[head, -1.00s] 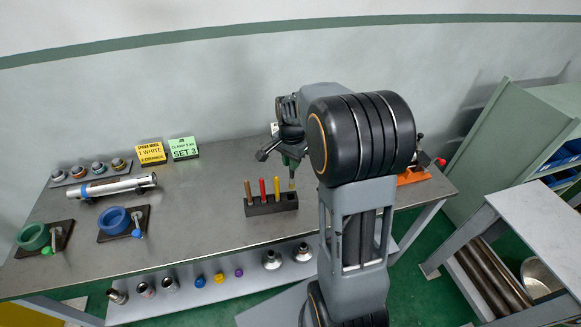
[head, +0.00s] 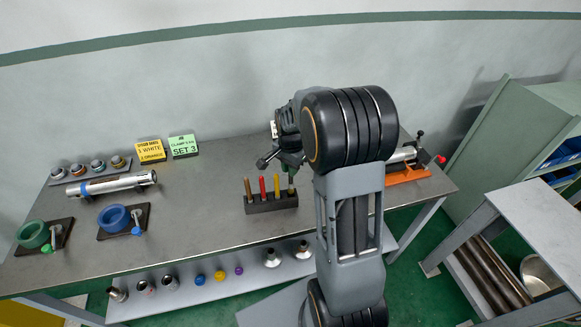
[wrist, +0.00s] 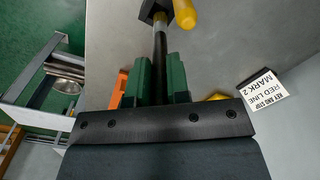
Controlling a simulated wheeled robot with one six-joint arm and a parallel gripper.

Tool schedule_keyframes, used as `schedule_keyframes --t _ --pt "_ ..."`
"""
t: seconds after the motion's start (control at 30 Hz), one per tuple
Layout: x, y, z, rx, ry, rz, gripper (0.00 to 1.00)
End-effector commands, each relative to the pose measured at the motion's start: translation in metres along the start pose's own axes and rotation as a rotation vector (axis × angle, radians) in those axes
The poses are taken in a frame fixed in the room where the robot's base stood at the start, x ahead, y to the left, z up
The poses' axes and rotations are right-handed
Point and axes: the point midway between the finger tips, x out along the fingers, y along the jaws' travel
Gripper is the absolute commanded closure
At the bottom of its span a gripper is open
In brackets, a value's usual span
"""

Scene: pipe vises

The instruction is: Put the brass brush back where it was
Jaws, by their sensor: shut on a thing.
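The dark rack (head: 272,203) stands on the bench with brown, red and yellow-handled tools upright in it. My gripper (head: 290,164) is above the rack's right end, partly hidden by my arm. In the wrist view its green fingers (wrist: 160,80) are shut on a dark, thin shaft (wrist: 160,52), which I take to be the brass brush. The shaft points down to the rack (wrist: 149,10), beside the yellow handle (wrist: 184,13). Its lower end is at the right-end slot; I cannot tell how deep it sits. The brush's bristles are not clearly visible.
Yellow (head: 151,151) and green (head: 183,146) signs stand behind. The bench middle is clear.

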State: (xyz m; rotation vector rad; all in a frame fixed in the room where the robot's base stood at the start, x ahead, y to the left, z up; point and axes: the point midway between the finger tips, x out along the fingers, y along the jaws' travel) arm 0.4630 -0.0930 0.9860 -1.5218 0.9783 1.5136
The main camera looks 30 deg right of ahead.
Motion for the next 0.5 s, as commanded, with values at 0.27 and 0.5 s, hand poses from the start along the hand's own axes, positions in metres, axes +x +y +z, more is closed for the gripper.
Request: schedule_keyframes --t 0.27,0.5 --pt "0.0040 0.0001 0.0001 0.000 0.000 0.000 0.80" --pt "0.0039 0.0001 0.0001 0.000 0.000 0.000 0.58"
